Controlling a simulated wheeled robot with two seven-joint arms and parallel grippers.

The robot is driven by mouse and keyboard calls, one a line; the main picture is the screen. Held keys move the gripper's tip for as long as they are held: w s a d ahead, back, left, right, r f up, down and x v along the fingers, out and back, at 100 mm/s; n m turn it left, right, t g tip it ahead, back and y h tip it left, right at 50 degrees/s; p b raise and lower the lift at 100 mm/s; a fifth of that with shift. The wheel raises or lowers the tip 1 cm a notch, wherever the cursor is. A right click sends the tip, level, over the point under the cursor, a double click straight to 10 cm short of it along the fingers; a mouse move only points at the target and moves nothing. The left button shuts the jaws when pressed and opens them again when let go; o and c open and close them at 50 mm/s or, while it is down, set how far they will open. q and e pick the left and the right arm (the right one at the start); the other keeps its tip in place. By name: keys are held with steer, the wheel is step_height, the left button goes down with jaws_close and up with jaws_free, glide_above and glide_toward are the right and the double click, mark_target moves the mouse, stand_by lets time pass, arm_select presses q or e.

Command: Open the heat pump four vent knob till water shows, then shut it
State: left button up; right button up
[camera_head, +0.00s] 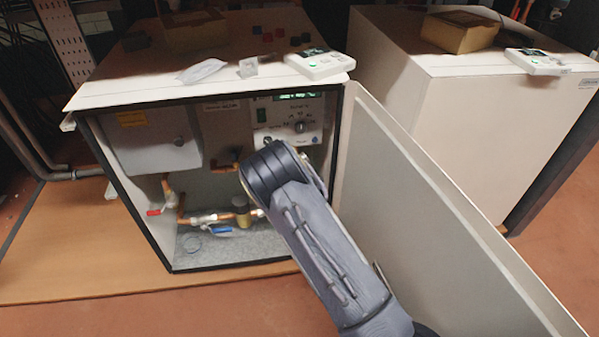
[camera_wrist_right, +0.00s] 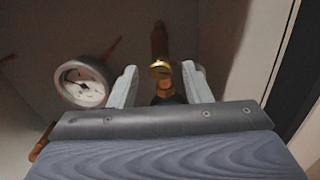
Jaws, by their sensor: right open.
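The heat pump (camera_head: 125,93) stands with its front door (camera_head: 420,200) swung open to the right. My right arm reaches into the cabinet, and its gripper is hidden behind the arm in the head view. In the right wrist view my right gripper (camera_wrist_right: 160,75) is open, with a pale finger on each side of a brass fitting (camera_wrist_right: 161,70) on a copper pipe. This fitting looks like the vent, with a dark part below it; I cannot tell whether the fingers touch it. No water is visible. My left gripper is not in view.
A round gauge (camera_wrist_right: 82,83) sits left of the fingers. Inside the cabinet are a red-handled valve (camera_head: 156,211), a blue-handled valve (camera_head: 222,230) and a control panel (camera_head: 290,120). A second heat pump (camera_head: 500,110) stands at right. Small items lie on the first one's top.

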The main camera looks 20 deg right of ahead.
steer(key=shift+w, duration=0.2)
steer(key=shift+c, duration=0.2)
jaws_close()
steer(key=shift+f+n+p, duration=0.1)
steer(key=shift+n+p, duration=6.55)
steer(key=shift+n, duration=4.15)
